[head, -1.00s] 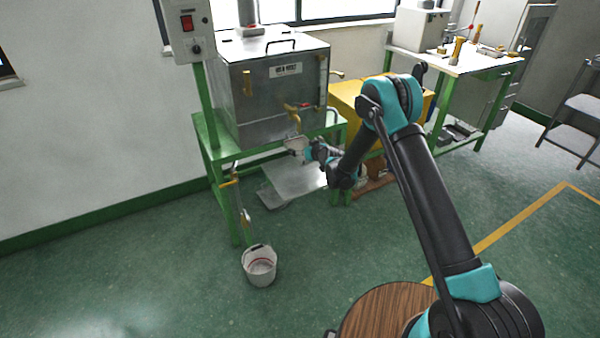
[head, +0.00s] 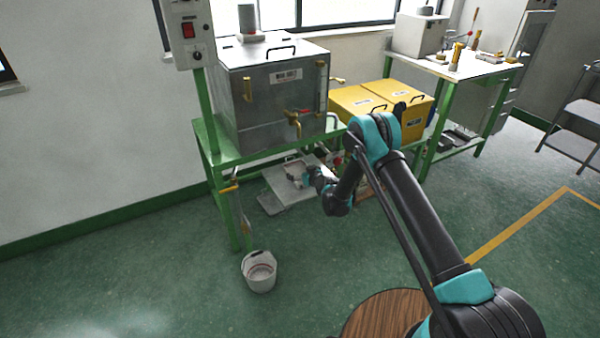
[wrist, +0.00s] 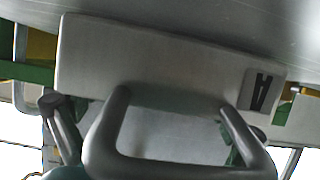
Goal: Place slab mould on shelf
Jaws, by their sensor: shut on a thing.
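The slab mould (wrist: 160,60) is a grey metal block with a black "A" mark at its right end. In the wrist view it fills the upper middle, with a grey U-shaped handle (wrist: 190,168) towards me. In the head view the mould (head: 294,169) is small, under the steel tank's tap. My gripper (head: 306,178) is shut on the mould, low beside the green stand; its fingertips are hard to make out. A flat grey metal shelf plate (head: 281,197) lies low under the stand, just below the mould. I cannot tell whether they touch.
The steel tank (head: 265,95) stands on the green stand (head: 205,150), its tap and pipes above my gripper. Yellow boxes (head: 405,100) stand to the right.

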